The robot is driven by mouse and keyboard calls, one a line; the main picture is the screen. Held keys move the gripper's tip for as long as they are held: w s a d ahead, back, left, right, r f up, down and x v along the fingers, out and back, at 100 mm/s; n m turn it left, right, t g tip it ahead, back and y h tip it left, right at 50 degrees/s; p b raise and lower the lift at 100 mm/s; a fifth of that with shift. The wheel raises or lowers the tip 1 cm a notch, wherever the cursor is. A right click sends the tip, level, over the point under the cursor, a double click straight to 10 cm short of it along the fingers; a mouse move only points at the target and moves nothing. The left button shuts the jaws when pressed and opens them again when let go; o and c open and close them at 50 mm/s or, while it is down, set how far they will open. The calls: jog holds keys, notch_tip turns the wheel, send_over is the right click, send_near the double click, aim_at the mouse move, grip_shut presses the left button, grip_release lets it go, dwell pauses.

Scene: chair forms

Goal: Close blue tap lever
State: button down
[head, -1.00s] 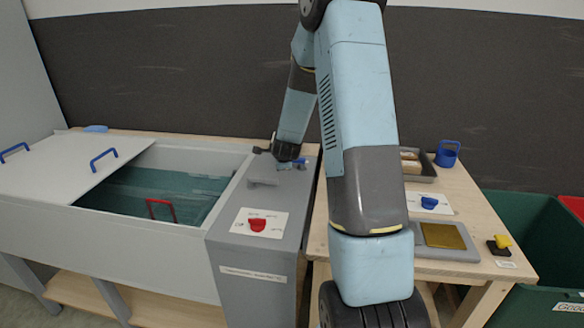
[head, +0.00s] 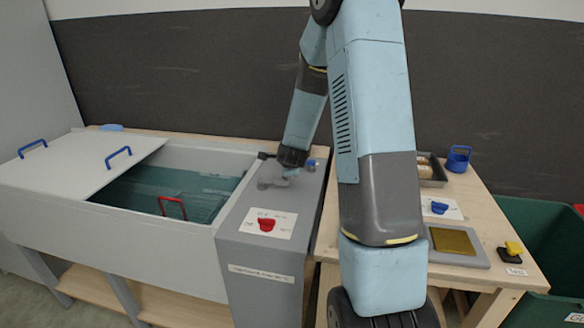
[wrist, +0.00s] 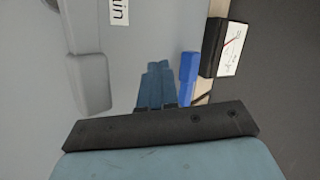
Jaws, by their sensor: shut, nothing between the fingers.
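The blue tap lever (head: 311,165) is a small blue piece at the back right of the grey cabinet top. In the wrist view the lever (wrist: 188,75) is a blue bar standing just right of my fingers, with a narrow gap between them. My gripper (head: 290,173) is over the back of the cabinet top, left of the lever. In the wrist view my gripper's blue fingers (wrist: 160,75) are together and hold nothing. I cannot tell how far the fingertips are above the surface.
A grey spout-like piece (wrist: 92,80) lies left of my fingers. A black block with a white label (wrist: 215,48) is right of the lever. A red knob (head: 267,225) is on the cabinet's front part. A half-covered basin (head: 120,210) stands left, a wooden table (head: 470,205) right.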

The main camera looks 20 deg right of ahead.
jog(key=shift+s+a+r, duration=0.65)
jog(key=shift+s+r, duration=0.2)
jog(key=shift+r, duration=0.15)
jog(key=shift+s+a+r, duration=0.6)
jog(key=shift+s+r, duration=0.3)
jog(key=shift+r, duration=0.05)
jog(key=shift+s+a+r, duration=0.65)
jog(key=shift+s+r, duration=0.2)
jog(key=shift+r, duration=0.15)
jog(key=s+a+r+n+g+y, duration=0.1)
jog(key=s+a+r+n+y, duration=0.1)
jog(key=s+a+r+n, duration=0.35)
jog(key=s+a+r+n+y, duration=0.1)
jog(key=s+a+r+n, duration=0.1)
jog(key=s+r+n, duration=0.45)
jog(key=s+r+n+g, duration=0.1)
jog(key=s+r+n, duration=0.2)
jog(key=s, duration=0.7)
jog(key=s+r+n+g, duration=0.1)
jog(key=s+r+n, duration=0.3)
jog(key=s, duration=0.7)
jog(key=shift+d+r+n, duration=0.15)
jog(key=shift+r+n, duration=0.15)
jog(key=shift+n, duration=0.8)
